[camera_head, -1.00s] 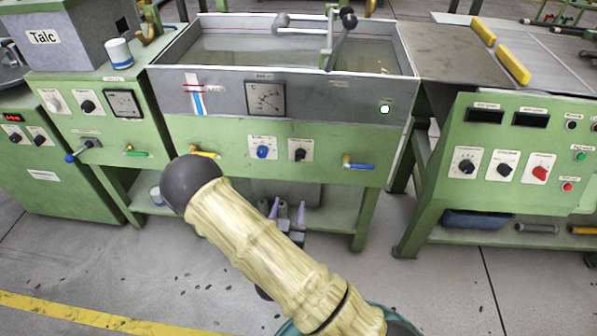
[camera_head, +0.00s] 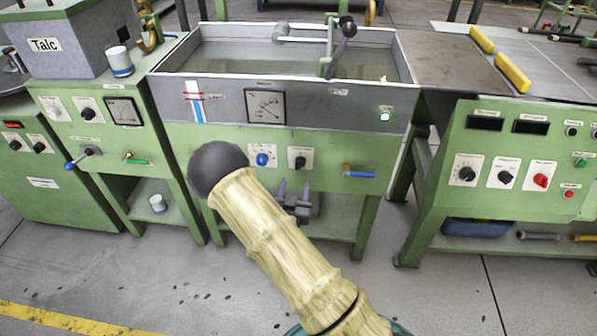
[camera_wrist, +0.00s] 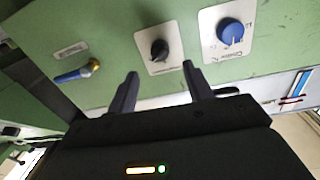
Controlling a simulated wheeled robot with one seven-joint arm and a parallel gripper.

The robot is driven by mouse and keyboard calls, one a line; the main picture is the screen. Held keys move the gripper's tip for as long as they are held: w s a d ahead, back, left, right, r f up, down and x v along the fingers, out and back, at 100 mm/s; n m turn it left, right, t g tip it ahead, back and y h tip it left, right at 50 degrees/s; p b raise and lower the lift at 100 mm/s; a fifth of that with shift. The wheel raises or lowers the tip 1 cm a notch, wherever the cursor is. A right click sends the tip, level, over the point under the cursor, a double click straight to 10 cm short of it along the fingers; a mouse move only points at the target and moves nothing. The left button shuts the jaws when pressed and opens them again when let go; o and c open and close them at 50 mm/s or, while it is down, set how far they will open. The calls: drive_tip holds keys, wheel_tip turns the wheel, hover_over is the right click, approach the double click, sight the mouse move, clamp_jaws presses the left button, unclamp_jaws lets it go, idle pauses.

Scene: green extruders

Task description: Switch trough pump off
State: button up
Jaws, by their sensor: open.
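The wrist view shows the black knob (camera_wrist: 160,50) and the blue knob (camera_wrist: 230,32), turned over. My gripper (camera_head: 293,189) is below the panel knobs in the head view. In the wrist view my gripper (camera_wrist: 160,80) is open and empty, its fingertips below the black knob, apparently not touching it.
A blue-handled valve (camera_head: 358,173) sticks out right of the knobs. A green control panel (camera_head: 510,155) with more knobs stands at right. A talc box (camera_head: 62,48) and another knob panel (camera_head: 85,110) stand at left. The floor in front is clear.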

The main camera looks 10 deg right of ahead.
sight(300, 164)
drive_tip(key=x, duration=0.7)
drive_tip(key=shift+w+b, duration=0.3)
drive_tip(key=shift+b, duration=0.05)
drive_tip(key=shift+d, duration=0.1)
drive_tip(key=c, duration=1)
drive_tip(key=shift+o, duration=0.2)
drive_tip(key=shift+n, duration=0.4)
drive_tip(key=n+p, duration=0.1)
drive_tip(key=n, duration=0.4)
drive_tip(key=shift+s, duration=0.1)
drive_tip(key=n+p, duration=0.1)
drive_tip(key=n, duration=0.5)
drive_tip(key=shift+f+n+t+p, duration=0.15)
drive_tip(key=shift+n+t+p, duration=0.15)
